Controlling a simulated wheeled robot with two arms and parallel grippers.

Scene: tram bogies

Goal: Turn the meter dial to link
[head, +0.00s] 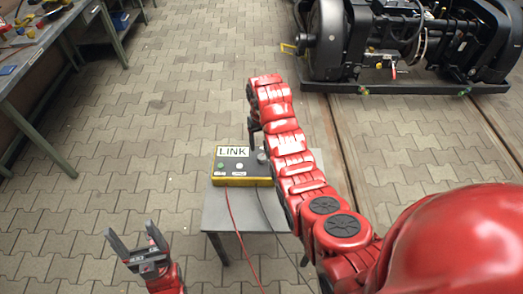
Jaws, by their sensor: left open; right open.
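The meter (228,181) is a box with a black top and yellow sides, standing on a small grey table (218,212). A white sign (233,153) reading LINK stands at its back edge. A round grey dial (262,157) sits at the meter's right end, close beside my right arm. I cannot read where the dial points. My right gripper (254,128) shows as a dark part just above and behind the dial, partly hidden by my red arm; I cannot see whether it touches the dial. My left gripper (137,246) is open and empty, at the lower left, away from the meter.
A red cable (233,215) and a black cable (270,213) hang from the meter over the table's front. A workbench (55,60) with tools stands at the upper left. A black bogie (375,45) stands on rails at the upper right. The paving on the left is clear.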

